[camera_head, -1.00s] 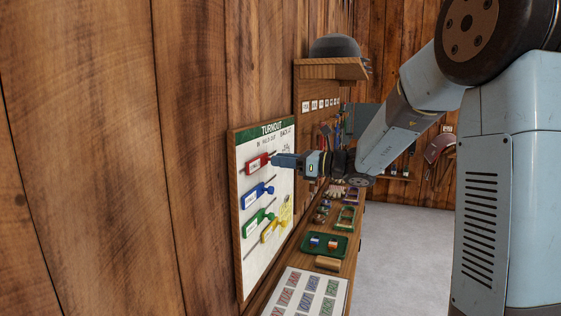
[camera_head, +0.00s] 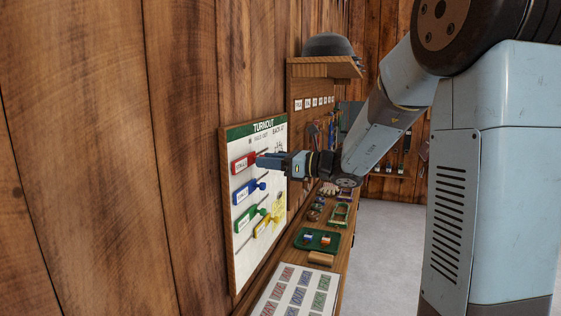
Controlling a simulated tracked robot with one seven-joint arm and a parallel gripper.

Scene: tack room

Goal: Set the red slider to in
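The red slider (camera_head: 243,163) is the top one on the white turnout board (camera_head: 238,270) fixed to the wooden wall. It sits near the left end of its slanted rod, on the side of the "IN" heading. My gripper (camera_head: 262,160) is at the slider's right end, over where its knob would be. The fingertips hide that end. I cannot tell whether the fingers are shut on it or only touch it.
Below it on the board are a blue slider (camera_head: 247,190), a green slider (camera_head: 248,216) and a yellow slider (camera_head: 267,224). A wooden bench with a green tray (camera_head: 303,246) and a card sheet (camera_head: 268,301) runs below. A shelf with a dark helmet (camera_head: 331,44) is beyond. Grey floor is clear.

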